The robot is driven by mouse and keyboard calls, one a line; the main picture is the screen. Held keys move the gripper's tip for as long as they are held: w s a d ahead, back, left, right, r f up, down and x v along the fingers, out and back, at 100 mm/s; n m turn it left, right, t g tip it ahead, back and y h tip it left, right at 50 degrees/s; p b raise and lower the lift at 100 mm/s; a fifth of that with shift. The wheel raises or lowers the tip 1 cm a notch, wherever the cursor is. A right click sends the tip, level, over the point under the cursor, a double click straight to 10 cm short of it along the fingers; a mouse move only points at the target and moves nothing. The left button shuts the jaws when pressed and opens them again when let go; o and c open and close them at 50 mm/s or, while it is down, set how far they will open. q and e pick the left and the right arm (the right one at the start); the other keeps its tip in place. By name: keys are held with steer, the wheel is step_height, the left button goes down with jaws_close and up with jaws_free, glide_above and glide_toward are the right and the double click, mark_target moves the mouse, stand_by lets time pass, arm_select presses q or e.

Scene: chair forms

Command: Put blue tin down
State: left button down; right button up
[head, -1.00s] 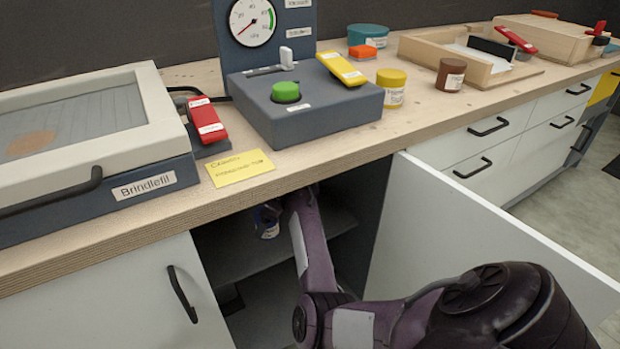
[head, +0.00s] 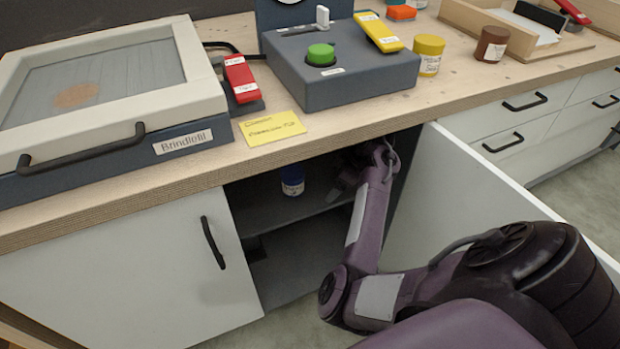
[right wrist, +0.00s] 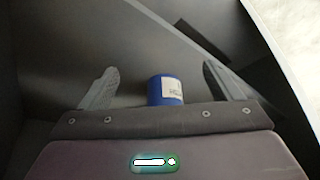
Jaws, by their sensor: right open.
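The blue tin (head: 292,182) with a white label stands upright on the shelf inside the open cupboard under the counter. Its top is partly hidden by the counter edge in the head view. My right gripper (head: 338,184) is inside the cupboard, to the right of the tin, with a gap between them. In the right wrist view the gripper's fingers (right wrist: 160,78) are spread wide. The tin (right wrist: 166,90) shows between them in the picture, touching neither; its lower part is hidden by the gripper body. My left gripper is not in view.
The open cupboard door (head: 480,195) stands close to the right of my right arm. The counter edge (head: 330,150) runs above the opening. The shelf (head: 265,218) around the tin looks bare. A closed door (head: 130,270) is at the left.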

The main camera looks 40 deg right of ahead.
steer(key=s+a+f, duration=0.1)
steer(key=s+a, duration=0.5)
steer(key=a, duration=0.5)
steer(key=s+a+f+m, duration=0.1)
steer(key=s+a, duration=0.6)
steer(key=a, duration=0.5)
steer(key=s+a+f, duration=0.1)
steer(key=s+a, duration=0.6)
steer(key=a, duration=0.4)
steer(key=shift+s+a+m, duration=0.15)
steer(key=shift+a+m, duration=0.15)
steer(key=shift+f, duration=0.2)
